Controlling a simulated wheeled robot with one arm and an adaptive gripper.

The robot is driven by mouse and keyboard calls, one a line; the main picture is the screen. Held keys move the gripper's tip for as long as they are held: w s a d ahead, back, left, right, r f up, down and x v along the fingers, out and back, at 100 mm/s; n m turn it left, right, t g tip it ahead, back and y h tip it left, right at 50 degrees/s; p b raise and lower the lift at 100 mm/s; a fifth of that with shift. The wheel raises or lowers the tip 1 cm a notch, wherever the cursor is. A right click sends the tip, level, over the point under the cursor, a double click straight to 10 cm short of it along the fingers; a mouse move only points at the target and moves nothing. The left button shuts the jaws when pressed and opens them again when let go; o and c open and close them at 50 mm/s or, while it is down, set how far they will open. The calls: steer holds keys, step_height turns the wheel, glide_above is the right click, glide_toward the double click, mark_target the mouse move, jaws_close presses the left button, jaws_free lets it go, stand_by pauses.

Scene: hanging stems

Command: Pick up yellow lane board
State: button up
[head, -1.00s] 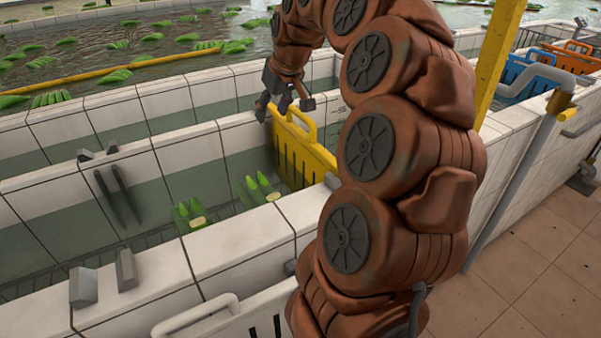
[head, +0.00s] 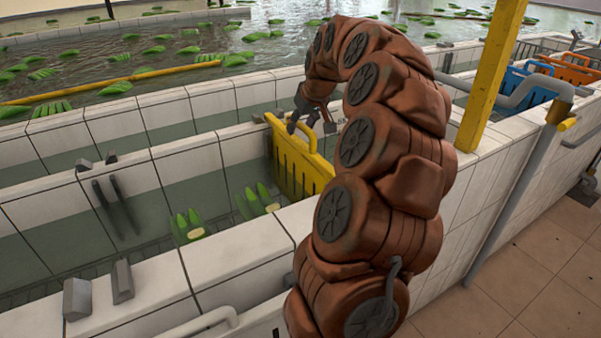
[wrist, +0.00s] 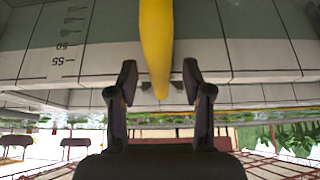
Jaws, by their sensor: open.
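The yellow lane board (head: 296,168) stands upright across the tiled channel in the head view, slatted below with a handle bar along its top. My gripper (head: 313,121) is at the top of the board, by the handle. In the wrist view the yellow board (wrist: 156,40) is seen edge-on, running down between the two dark fingers of my gripper (wrist: 160,78). The fingers are open, with a gap on each side of it.
Tiled channel walls (head: 240,248) run on both sides of the board. A yellow post (head: 490,75) and a grey pipe (head: 515,185) stand on the right. Blue (head: 525,82) and orange (head: 568,68) boards are farther back.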

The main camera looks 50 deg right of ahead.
steer(key=shift+w+d+f, duration=0.1)
steer(key=shift+w+f, duration=0.25)
steer(key=shift+f, duration=0.25)
steer(key=shift+f+b, duration=0.25)
steer(key=shift+b, duration=0.05)
stand_by(0.3)
jaws_close()
